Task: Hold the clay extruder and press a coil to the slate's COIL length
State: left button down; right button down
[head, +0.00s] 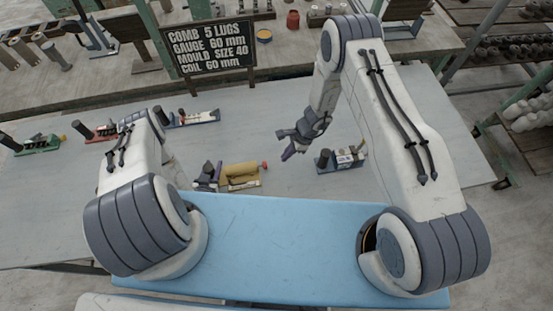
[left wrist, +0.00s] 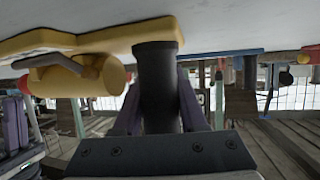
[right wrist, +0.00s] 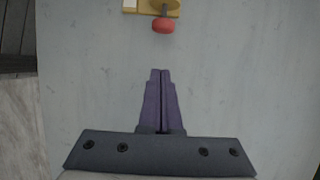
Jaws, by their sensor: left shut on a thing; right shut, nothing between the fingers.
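The clay extruder (head: 240,171) is a yellow barrel on a yellow base, with a red knob (head: 264,165) at its right end. My left gripper (head: 208,180) is at its left end; in the left wrist view its purple fingers are shut on the extruder's dark upright post (left wrist: 157,80), beside the yellow barrel (left wrist: 75,79). My right gripper (head: 291,149) is shut and empty, to the right of the knob. In the right wrist view the red knob (right wrist: 163,27) is ahead of the fingertips, apart from them. The slate (head: 209,49) reads COIL 60 mm. No clay coil is discernible.
A blue-and-dark device (head: 341,159) stands right of my right gripper. Green (head: 38,145), red (head: 98,132) and blue (head: 193,119) devices stand at the left and back. The table (head: 270,110) is clear between the extruder and the slate.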

aim_at(265, 165)
jog(key=v, duration=0.6)
jog(key=shift+r, duration=0.2)
jog(key=c, duration=1.4)
grip_release()
jog(key=shift+d+r, duration=0.2)
jog(key=shift+r, duration=0.1)
jog(key=o, duration=0.9)
jog(key=a, duration=0.1)
jog(key=a+r, duration=0.1)
jog(key=s+a, duration=0.1)
jog(key=a, duration=0.1)
jog(key=shift+a+r, duration=0.1)
jog(key=shift+r, duration=0.05)
jog(key=x, duration=1.2)
jog(key=shift+s+a+r, duration=0.1)
jog(key=shift+a, duration=0.25)
grip_shut()
